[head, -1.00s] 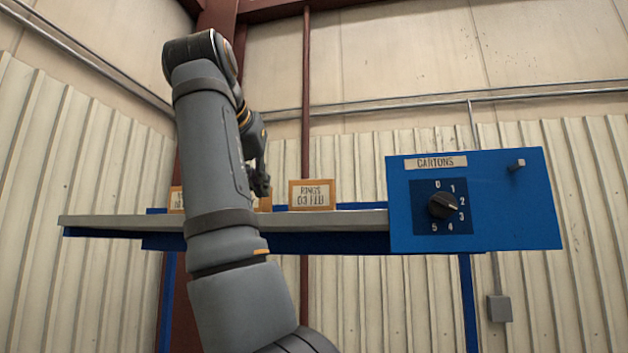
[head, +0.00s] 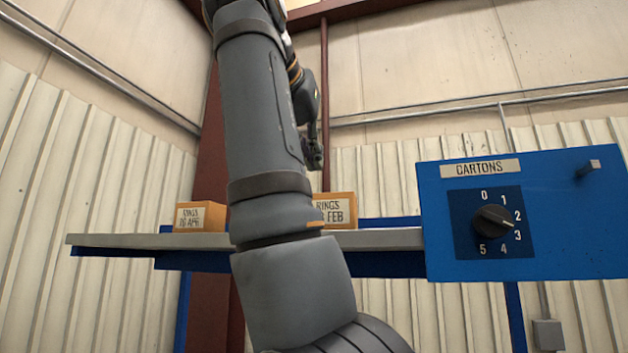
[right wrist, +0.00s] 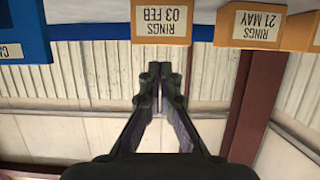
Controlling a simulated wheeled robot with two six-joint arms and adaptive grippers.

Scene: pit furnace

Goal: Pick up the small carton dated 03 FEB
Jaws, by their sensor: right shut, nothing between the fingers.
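The orange carton labelled RINGS 03 FEB (right wrist: 161,22) sits on the shelf in the upside-down right wrist view. In the head view the same carton (head: 342,212) stands at the shelf's right part, its left side hidden behind my right arm. My right gripper (head: 315,160) is above shelf height in the head view, close to the carton's line of sight. In the right wrist view its fingers (right wrist: 160,75) are together and empty, pointing toward the 03 FEB carton and apart from it in the picture. My left gripper is out of view.
A carton labelled RINGS 21 MAY (right wrist: 257,26) stands beside it in the right wrist view. Another carton (head: 200,216), apparently dated in APR, sits at the shelf's left. A blue CARTONS panel (head: 590,235) with a dial (head: 492,221) adjoins the grey shelf (head: 130,240) on the right.

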